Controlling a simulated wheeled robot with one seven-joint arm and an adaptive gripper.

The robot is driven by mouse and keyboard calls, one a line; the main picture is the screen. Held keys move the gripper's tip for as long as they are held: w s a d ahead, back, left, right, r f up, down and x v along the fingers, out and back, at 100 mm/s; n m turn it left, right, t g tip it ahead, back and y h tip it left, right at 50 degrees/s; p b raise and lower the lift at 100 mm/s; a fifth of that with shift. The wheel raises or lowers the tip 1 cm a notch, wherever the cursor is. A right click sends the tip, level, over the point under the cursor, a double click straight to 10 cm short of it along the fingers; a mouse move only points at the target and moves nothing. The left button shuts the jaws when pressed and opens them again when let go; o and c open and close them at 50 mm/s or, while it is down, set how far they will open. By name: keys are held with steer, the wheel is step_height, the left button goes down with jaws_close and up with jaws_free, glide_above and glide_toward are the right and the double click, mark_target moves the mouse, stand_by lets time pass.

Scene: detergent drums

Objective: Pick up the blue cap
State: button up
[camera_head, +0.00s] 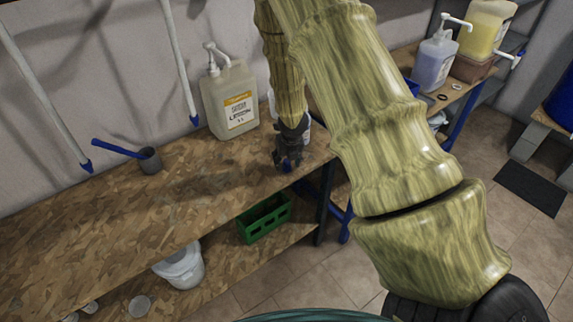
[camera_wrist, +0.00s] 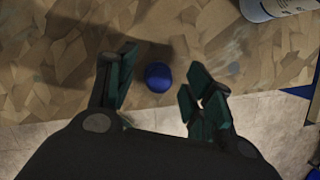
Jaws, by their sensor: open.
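The blue cap (camera_wrist: 158,77) is a small round dark-blue piece on the chipboard bench top, close to its front edge. My gripper (camera_wrist: 160,88) is open in the wrist view, with one dark-green finger to the left of the cap and the other to the right. Nothing is held between the fingers. In the head view my gripper (camera_head: 288,160) points down over the right end of the bench, and a bit of the cap (camera_head: 287,167) shows at the fingertips. The exact height of the fingers above the cap is hard to tell.
A large lemon-labelled pump jug (camera_head: 232,105) stands at the bench's back. A white bottle (camera_wrist: 280,6) stands behind my gripper. A green crate (camera_head: 264,218) sits on the shelf below. Bench space between is clear.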

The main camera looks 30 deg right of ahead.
steer(key=shift+w+f, duration=0.1)
steer(key=shift+f, duration=0.35)
steer(key=c, duration=0.7)
steer(key=shift+o, duration=0.2)
steer(key=shift+r, duration=0.2)
